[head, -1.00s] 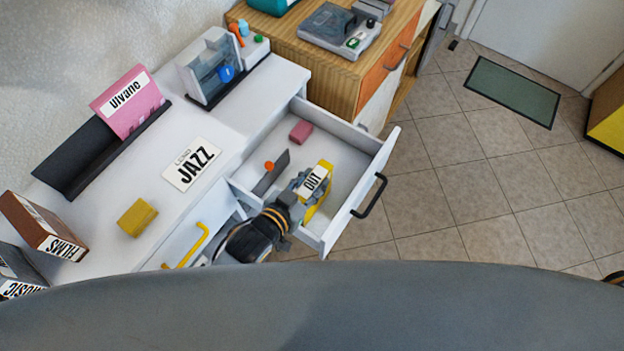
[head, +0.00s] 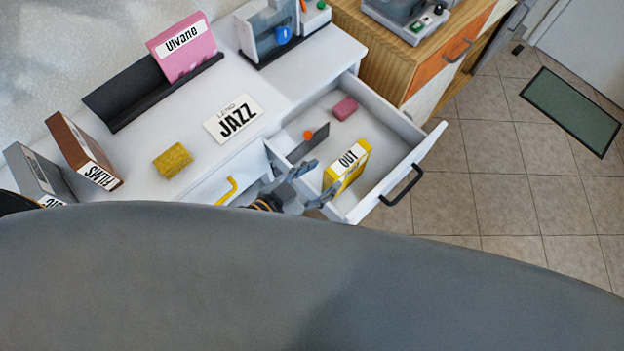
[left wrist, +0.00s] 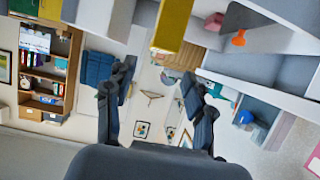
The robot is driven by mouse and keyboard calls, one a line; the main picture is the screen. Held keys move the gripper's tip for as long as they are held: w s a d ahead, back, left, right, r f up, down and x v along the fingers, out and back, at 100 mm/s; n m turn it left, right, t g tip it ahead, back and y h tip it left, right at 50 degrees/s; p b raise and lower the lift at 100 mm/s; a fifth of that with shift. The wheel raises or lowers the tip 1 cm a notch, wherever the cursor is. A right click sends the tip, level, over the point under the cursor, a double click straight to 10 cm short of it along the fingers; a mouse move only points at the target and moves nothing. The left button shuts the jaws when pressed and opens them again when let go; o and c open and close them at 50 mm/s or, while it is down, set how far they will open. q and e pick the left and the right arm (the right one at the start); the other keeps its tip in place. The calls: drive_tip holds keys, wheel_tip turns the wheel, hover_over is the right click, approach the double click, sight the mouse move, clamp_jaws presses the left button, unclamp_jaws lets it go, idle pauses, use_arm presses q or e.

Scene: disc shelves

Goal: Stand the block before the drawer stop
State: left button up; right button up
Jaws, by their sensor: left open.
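A gap lies between the two. My left gripper (head: 311,184) is open and empty, at the drawer's near side beside the block. In the left wrist view its open fingers (left wrist: 158,85) have nothing between them. The yellow block (left wrist: 173,24) and orange knob (left wrist: 239,38) show beyond them.
A pink block (head: 345,108) lies deeper in the drawer. The drawer front has a black handle (head: 402,187). On the white top are a yellow sponge-like block (head: 173,160), a "JAZZ" card (head: 233,119) and a pink "Ulvano" sleeve (head: 184,48) in a black rack.

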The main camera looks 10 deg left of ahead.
use_arm(q)
drive_tip(key=shift+v, duration=1.15)
